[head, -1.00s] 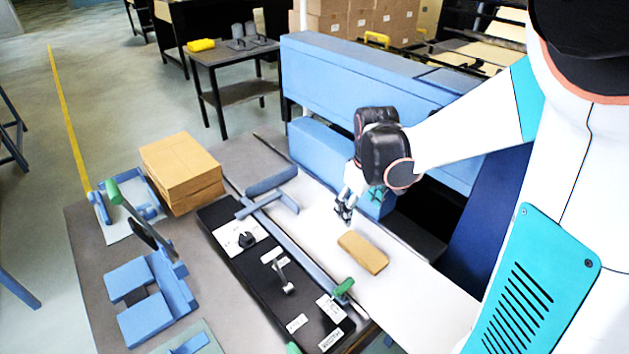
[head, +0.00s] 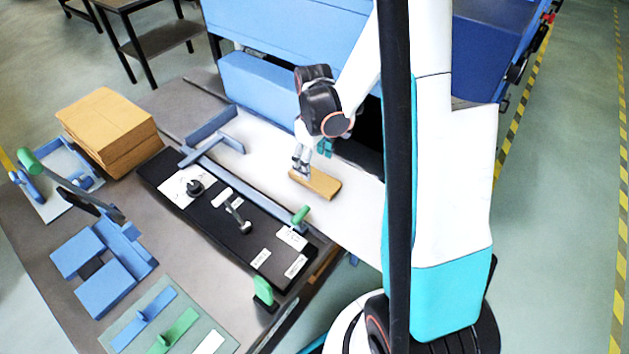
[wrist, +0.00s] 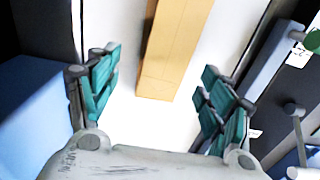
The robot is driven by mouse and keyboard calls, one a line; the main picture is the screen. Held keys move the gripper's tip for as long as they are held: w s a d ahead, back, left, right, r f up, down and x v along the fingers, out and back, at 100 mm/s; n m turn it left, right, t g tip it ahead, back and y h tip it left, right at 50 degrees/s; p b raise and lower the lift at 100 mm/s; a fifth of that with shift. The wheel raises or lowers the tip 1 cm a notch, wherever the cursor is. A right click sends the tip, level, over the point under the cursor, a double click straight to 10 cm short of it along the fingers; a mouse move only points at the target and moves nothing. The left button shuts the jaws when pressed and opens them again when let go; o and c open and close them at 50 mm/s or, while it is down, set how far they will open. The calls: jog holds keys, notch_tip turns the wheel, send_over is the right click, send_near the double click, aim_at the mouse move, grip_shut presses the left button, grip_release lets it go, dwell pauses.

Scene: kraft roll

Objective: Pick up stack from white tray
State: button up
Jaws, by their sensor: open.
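A small tan kraft stack (head: 316,183) lies on the white tray (head: 352,219). In the wrist view the stack (wrist: 174,48) shows as a long tan block running away from my gripper, on the white surface (wrist: 151,113). My gripper (head: 301,171) is at the far-left end of the stack in the head view, just above it. In the wrist view my gripper (wrist: 158,92) is open, with its teal fingers spread to either side of the stack's near end. Nothing is between the fingertips but the stack's near end. Whether a finger touches it cannot be told.
A larger tan stack (head: 108,130) sits on the table at left. A black panel (head: 222,219) with levers and a blue guide bar (head: 262,192) run along the tray's left side. A blue machine housing (head: 262,88) stands behind.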

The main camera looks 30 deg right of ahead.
aim_at(315, 176)
jog(key=f+b, duration=0.1)
jog(key=f, duration=0.1)
jog(key=s+f+b, duration=0.1)
jog(key=f, duration=0.1)
jog(key=shift+a+f, duration=0.1)
jog(key=shift+f, duration=0.05)
jog(key=shift+w+f+b, duration=0.1)
jog(key=shift+f+b, duration=0.2)
jog(key=shift+f, duration=0.2)
jog(key=shift+r, duration=0.1)
jog(key=c, duration=1.2)
